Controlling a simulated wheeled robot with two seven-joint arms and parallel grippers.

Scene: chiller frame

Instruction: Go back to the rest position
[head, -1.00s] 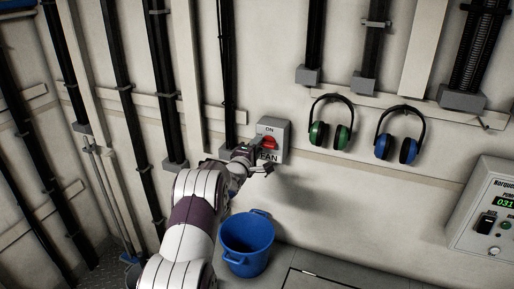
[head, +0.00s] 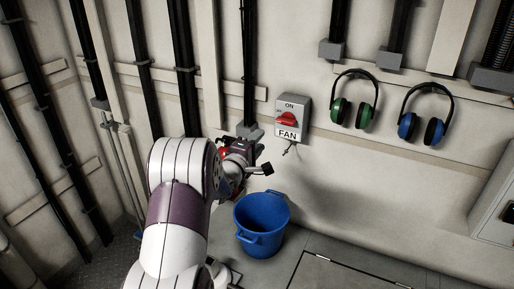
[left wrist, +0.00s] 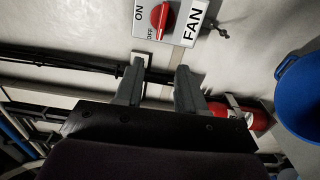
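The fan switch (head: 292,108) is a grey box on the wall with ON above and FAN below its red knob (head: 286,119). In the left wrist view the red knob (left wrist: 158,18) has its handle's end beside the OFF lettering. My left gripper (head: 263,159) is below and to the left of the switch, apart from it. In the left wrist view my left gripper (left wrist: 161,70) has its two fingers spread with nothing between them. My right gripper is not in view.
A blue bucket (head: 261,224) stands on the floor just right of my left arm. A red cylinder (left wrist: 248,115) is partly hidden near my gripper. Green (head: 352,105) and blue (head: 423,118) ear defenders hang to the right. Black pipes run up the wall at left.

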